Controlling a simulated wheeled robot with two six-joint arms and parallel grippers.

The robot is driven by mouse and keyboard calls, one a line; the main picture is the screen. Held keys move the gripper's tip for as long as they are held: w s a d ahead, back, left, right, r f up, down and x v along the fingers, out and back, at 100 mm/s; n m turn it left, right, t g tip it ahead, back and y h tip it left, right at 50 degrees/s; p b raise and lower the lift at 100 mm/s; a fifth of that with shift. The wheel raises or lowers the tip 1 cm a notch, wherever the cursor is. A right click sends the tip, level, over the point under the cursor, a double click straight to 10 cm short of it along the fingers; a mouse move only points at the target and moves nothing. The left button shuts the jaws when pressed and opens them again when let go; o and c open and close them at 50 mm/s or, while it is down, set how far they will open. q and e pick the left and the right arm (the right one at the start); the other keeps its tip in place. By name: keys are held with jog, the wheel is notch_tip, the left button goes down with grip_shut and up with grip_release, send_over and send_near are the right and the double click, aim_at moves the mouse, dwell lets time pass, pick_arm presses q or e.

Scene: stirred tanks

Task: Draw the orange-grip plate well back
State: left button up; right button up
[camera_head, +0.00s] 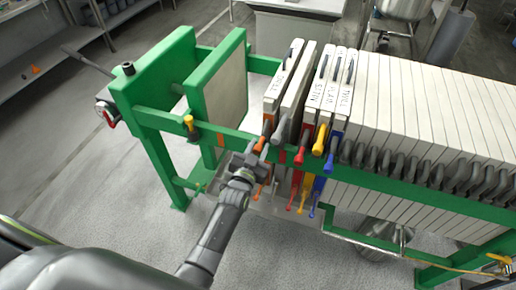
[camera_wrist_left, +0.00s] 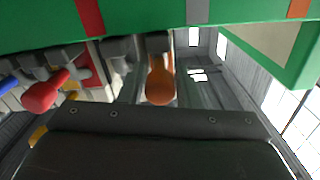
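The orange-grip plate (camera_head: 284,78) is a pale, lettered slab at the left end of the plate row. It hangs in a green press frame. Its orange grip (camera_head: 267,124) shows by the near rail, and an orange grip (camera_wrist_left: 160,82) is in the middle of the left wrist view. My left gripper (camera_head: 254,152) is at this grip, on the near side of the rail. My right gripper is not in view.
Plates with red (camera_head: 299,155), yellow (camera_head: 319,140) and blue (camera_head: 331,160) grips hang close to the right. Many dark-handled plates follow. The green pressing plate (camera_head: 218,85) stands left, across an open gap. The green near rail (camera_head: 375,178) runs close by my gripper.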

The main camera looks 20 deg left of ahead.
pick_arm(q)
grip_shut()
jog(key=shift+a, duration=0.1)
jog(key=shift+a, duration=0.4)
jog(key=a+p, duration=0.2)
jog(key=a, duration=1.3)
jog(key=shift+w, duration=0.3)
